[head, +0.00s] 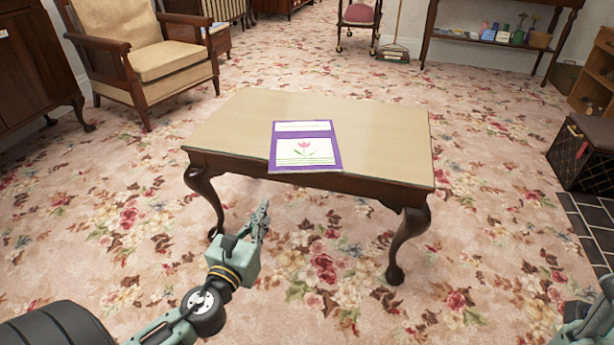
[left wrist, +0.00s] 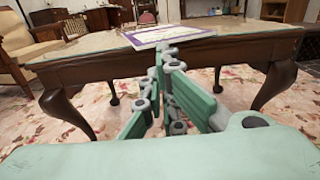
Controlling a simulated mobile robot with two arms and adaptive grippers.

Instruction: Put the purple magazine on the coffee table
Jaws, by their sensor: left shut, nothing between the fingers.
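The purple magazine (head: 304,146), with a tulip on its cover, lies flat on the coffee table (head: 384,135) at its front edge, a little left of the middle. In the left wrist view the magazine (left wrist: 165,36) shows edge-on on the tabletop (left wrist: 235,27). My left gripper (head: 264,209) is shut and empty, in front of the table and below its top edge, apart from the magazine. Its fingers show in the left wrist view (left wrist: 165,55). Part of my right arm shows at the bottom right corner of the head view; its fingertips cannot be made out.
A beige armchair (head: 155,58) stands behind the table on the left. A dark storage box (head: 586,152) is at the right, near dark hearth tiles (head: 594,218). A console shelf (head: 490,38) stands at the back. Flowered carpet around the table is clear.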

